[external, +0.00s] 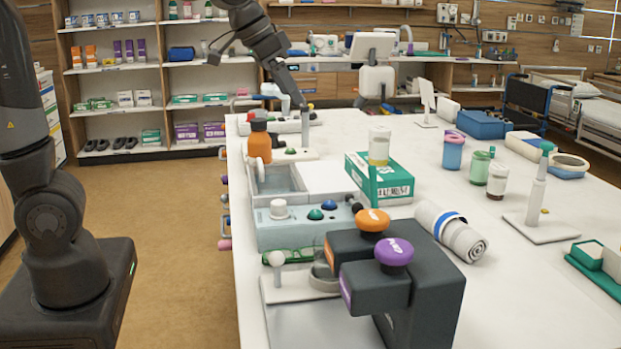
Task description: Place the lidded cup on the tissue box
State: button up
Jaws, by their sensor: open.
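A green and white box (383,187), which looks like the tissue box, lies on the white counter near the middle of the external view. A pale cup with a white lid and a yellowish body (379,147) appears to stand upright on top of it. I cannot tell for sure that this is the task's lidded cup. A blue cup with a purple rim or lid (453,152) stands apart to the right. My gripper (303,106) is open, small in view, pointing down to the left of the box and away from the cups. Nothing shows between its fingers.
A dark device with orange and purple knobs (405,280) stands in front. The right-hand counter has free room.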

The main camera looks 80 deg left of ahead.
jog(key=s+d+f, duration=0.2)
jog(key=s, duration=0.5)
jog(key=s+d+f, duration=0.2)
jog(key=s+d, duration=0.1)
jog(key=s, duration=0.4)
jog(key=s+d+f+m, duration=0.1)
jog(key=s+d+f, duration=0.1)
jog(key=s, duration=0.5)
jog(key=shift+s+d+f+h, duration=0.15)
jog(key=shift+d+h, duration=0.15)
jog(key=shift+d, duration=0.1)
